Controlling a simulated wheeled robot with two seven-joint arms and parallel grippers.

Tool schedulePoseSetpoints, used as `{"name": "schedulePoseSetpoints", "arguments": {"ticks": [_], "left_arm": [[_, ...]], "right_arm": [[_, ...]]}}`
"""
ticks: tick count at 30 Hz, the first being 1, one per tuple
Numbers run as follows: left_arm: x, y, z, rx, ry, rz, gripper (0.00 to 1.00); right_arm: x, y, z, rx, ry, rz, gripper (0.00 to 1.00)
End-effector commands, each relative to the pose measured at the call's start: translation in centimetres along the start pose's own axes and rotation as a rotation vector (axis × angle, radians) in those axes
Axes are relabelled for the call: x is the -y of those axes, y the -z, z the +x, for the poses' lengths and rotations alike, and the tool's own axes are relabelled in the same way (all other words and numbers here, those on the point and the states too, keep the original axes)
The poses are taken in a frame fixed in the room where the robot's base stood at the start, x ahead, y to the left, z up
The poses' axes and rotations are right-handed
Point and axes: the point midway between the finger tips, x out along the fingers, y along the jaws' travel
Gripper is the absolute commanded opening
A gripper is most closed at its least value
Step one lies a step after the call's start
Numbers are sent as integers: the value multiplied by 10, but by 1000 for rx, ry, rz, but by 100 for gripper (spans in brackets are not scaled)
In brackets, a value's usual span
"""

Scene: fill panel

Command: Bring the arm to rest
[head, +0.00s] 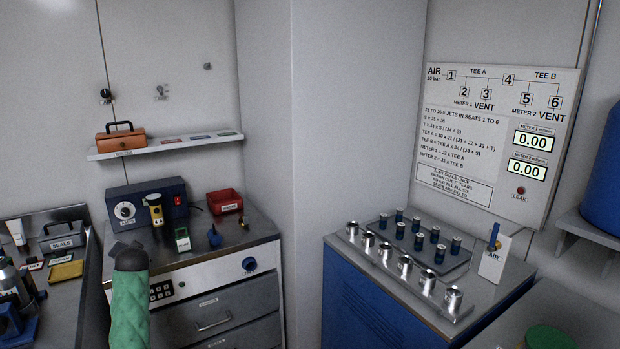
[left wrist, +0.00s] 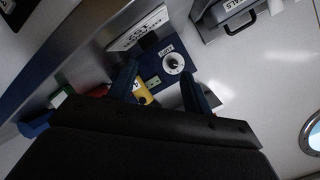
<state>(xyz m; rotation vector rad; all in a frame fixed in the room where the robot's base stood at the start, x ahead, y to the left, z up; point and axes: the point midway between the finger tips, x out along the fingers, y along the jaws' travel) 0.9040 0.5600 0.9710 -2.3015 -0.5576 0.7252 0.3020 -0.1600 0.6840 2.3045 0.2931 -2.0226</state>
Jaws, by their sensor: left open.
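My left arm, in a green sleeve with a dark end, rises from the bottom left of the head view in front of the drawer cabinet (head: 212,306). Its gripper cannot be made out there. In the left wrist view my left gripper (left wrist: 160,84) has its two dark fingers apart. The blue box with a dial (left wrist: 151,66) and a yellow item (left wrist: 141,93) show beyond and between the fingers. I see nothing held. My right gripper is not in view.
On the cabinet top are the blue dial box (head: 118,198), a yellow-topped tool (head: 155,210), a green item (head: 182,239) and a red bin (head: 225,203). A shelf (head: 165,149) hangs above. A blue bench (head: 362,304) with several metal seats stands right.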

Motion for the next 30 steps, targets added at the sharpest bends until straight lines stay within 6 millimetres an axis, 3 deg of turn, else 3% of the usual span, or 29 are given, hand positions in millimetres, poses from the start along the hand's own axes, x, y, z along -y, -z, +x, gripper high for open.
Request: {"name": "schedulePoseSetpoints", "arguments": {"ticks": [5,11,16,21,30], "left_arm": [[-6,31,-57,20,-105,-220,50],[-53,30,-128,73,-253,-365,50],[-109,4,-191,138,-380,-405,50],[-166,-35,-256,209,-501,-393,50],[-242,-111,-357,298,-676,-304,50]], "right_arm": [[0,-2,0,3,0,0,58],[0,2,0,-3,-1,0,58],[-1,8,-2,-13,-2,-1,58],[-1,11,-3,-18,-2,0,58],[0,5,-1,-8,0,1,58]]}}
